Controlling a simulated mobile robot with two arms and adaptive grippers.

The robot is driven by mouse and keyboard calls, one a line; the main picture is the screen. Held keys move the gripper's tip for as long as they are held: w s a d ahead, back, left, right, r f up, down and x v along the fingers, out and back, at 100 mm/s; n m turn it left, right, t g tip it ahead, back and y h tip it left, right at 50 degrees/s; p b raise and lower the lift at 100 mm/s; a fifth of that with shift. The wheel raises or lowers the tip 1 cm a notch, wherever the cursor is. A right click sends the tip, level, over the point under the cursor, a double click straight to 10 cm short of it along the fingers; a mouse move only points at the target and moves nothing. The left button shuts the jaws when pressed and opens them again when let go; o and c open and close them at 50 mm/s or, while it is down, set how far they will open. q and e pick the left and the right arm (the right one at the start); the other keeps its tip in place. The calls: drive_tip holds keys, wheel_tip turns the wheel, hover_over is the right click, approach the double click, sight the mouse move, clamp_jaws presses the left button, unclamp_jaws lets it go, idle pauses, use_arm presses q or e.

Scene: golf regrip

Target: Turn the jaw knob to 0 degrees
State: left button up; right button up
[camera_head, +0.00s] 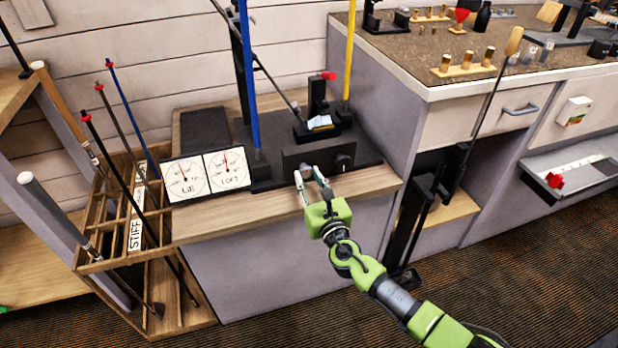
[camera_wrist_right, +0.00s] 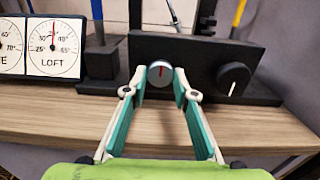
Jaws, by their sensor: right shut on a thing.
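A silver round knob (camera_wrist_right: 160,73) with a red line on its face sits on the front of the dark fixture block (camera_wrist_right: 200,52). The red line stands about upright. My right gripper (camera_wrist_right: 160,86) has its two teal-lined fingers on either side of this knob, shut on it. In the head view my right gripper (camera_head: 309,176) reaches the front of the block and mostly hides the silver knob. A larger black knob (camera_wrist_right: 234,78) with a white line, slightly tilted from upright, is to the right, free of the fingers. No label shows which one is the jaw knob. My left gripper is out of view.
The lie dial (camera_head: 185,178) and loft dial (camera_head: 227,169) stand left of the block on the wooden bench (camera_head: 230,222). A blue shaft (camera_head: 247,80) and a yellow shaft (camera_head: 349,50) rise behind. A club rack (camera_head: 135,235) is at the left.

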drive_tip(key=shift+f, duration=0.1)
drive_tip(key=o, duration=1.1)
drive_tip(key=shift+s, duration=0.15)
drive_tip(key=v, duration=1.1)
drive_tip(key=shift+s+d, duration=0.15)
drive_tip(key=shift+s, duration=0.15)
